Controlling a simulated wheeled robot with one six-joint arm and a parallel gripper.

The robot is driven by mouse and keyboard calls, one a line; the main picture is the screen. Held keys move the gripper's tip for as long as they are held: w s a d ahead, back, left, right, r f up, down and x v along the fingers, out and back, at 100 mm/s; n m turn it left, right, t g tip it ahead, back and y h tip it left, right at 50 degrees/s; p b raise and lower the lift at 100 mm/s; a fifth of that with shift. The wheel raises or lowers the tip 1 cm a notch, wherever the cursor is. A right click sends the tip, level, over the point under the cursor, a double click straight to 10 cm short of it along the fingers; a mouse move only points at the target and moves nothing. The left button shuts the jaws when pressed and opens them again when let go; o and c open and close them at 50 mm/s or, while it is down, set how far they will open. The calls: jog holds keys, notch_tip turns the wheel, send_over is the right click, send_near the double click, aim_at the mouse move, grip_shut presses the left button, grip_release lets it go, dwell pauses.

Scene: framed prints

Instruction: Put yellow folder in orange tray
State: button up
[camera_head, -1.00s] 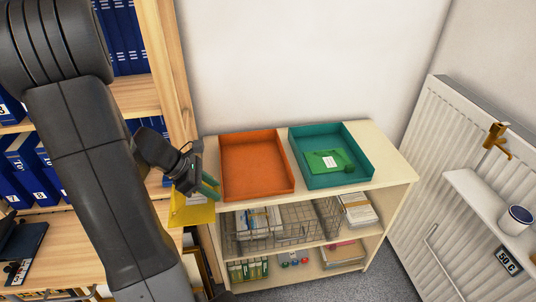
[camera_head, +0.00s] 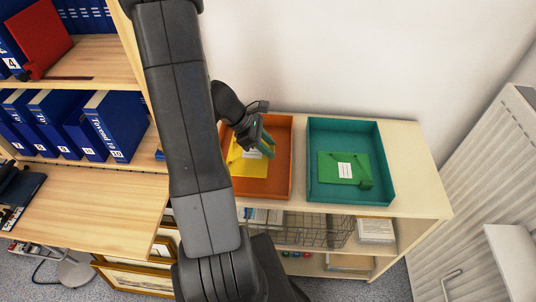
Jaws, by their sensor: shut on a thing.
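The yellow folder (camera_head: 247,163) is held in my gripper (camera_head: 264,148), over or inside the orange tray (camera_head: 278,185) on the shelf top. A white label shows on the folder, and its left part is hidden behind my arm. My gripper's green fingers are shut on the folder. I cannot tell whether the folder touches the tray floor. The orange tray's left side is partly covered by my arm.
A teal tray (camera_head: 379,155) stands to the right of the orange one and holds a green folder (camera_head: 341,168). A wire basket (camera_head: 322,231) is on the shelf below. A desk (camera_head: 85,207) and blue binders (camera_head: 107,122) are at the left.

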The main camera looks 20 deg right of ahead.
aim_at(248, 153)
jog(key=shift+f, duration=2.35)
jog(key=o, duration=1)
jog(key=shift+f, duration=0.1)
jog(key=shift+o, duration=0.2)
jog(key=shift+r, duration=0.3)
jog(key=p+v, duration=0.7)
jog(key=v, duration=0.3)
jog(key=shift+s+d+p, duration=0.1)
jog(key=shift+p, duration=0.25)
jog(key=shift+p+v, duration=0.55)
jog(key=shift+v, duration=0.35)
